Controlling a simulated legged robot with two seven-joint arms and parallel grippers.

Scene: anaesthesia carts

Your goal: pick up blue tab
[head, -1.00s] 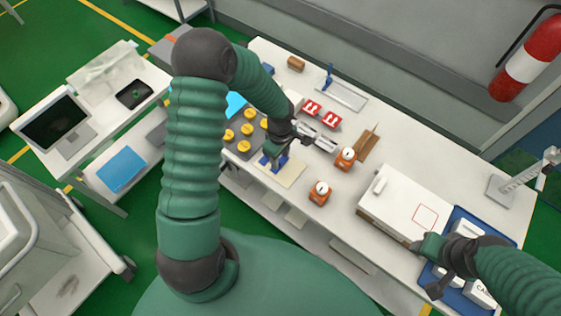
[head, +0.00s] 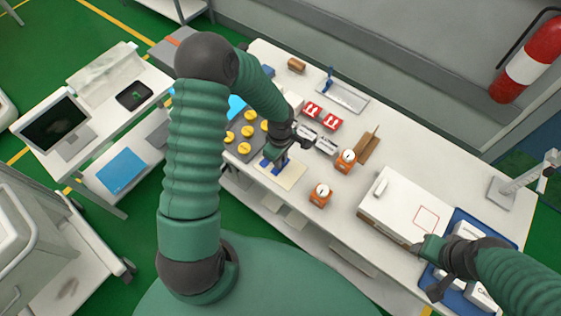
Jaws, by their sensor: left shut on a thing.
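The blue tab (head: 266,164) is at the pale yellow mat (head: 292,178) near the front edge of the white table. My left gripper (head: 274,158) is shut on the tab from above. The gripper's fingers hide part of the tab, and I cannot tell whether it still touches the mat. My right gripper (head: 437,270) is low on the right, by the white box and the blue tray, and its fingers are too unclear to judge.
A grey tray with several yellow knobs (head: 245,148) lies left of the tab. Two orange items with white dials (head: 320,194) (head: 346,160) stand to its right.

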